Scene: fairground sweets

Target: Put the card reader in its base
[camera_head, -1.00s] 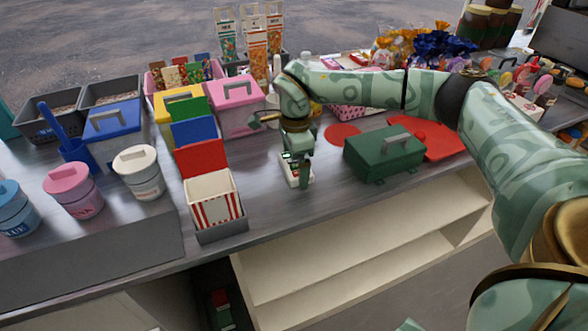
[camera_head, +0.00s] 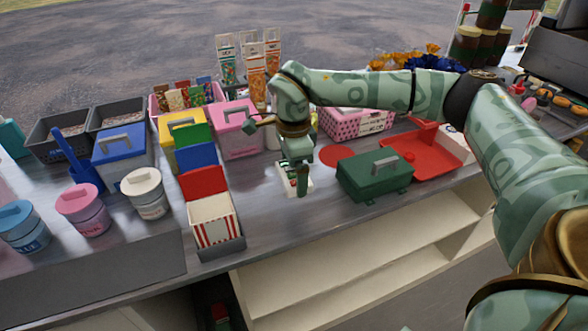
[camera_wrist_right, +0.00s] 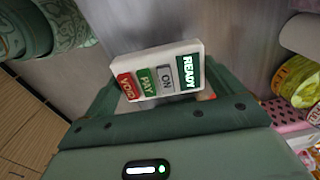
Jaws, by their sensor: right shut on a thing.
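The card reader (camera_wrist_right: 160,75) is a small white block with a dark green READY panel and ON, PAY and VOID keys. In the right wrist view it sits between the fingers of my right gripper (camera_wrist_right: 160,90), which is shut on it. In the head view my right gripper (camera_head: 300,185) points down over the grey counter, and the reader shows only as white and green bits around the fingertips. I cannot tell whether the reader touches the counter. I cannot make out its base. My left gripper is out of view.
A green case (camera_head: 375,175) and a red tray (camera_head: 440,160) are to the right. A red disc (camera_head: 337,156) lies behind. A striped popcorn box (camera_head: 212,222) stands in a grey holder to the left, before the pink box (camera_head: 238,138). The counter between holder and gripper is clear.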

